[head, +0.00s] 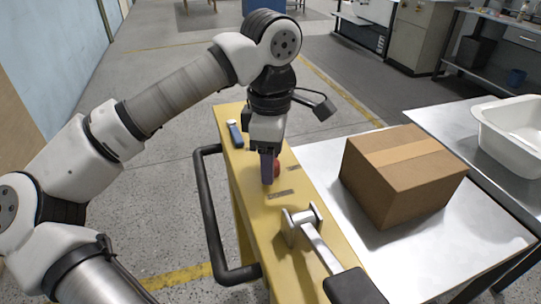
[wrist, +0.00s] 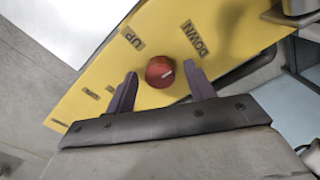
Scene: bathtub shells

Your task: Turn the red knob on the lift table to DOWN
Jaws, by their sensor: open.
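The red knob (wrist: 160,72) sits on the yellow panel of the lift table (wrist: 100,70). Its white mark lies on its right half and points right in the wrist view. The UP label (wrist: 132,38) is at its upper left and the DOWN label (wrist: 195,38) at its upper right. My gripper (wrist: 160,69) is open, with one finger on each side of the knob and a gap visible at each side.
A metal lever (head: 318,245) with a black grip stands nearer on the panel. A blue-handled item (head: 235,133) lies at its far end. A black rail (head: 208,215) runs along the left side. A cardboard box (head: 400,175) and white tub (head: 512,130) are to the right.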

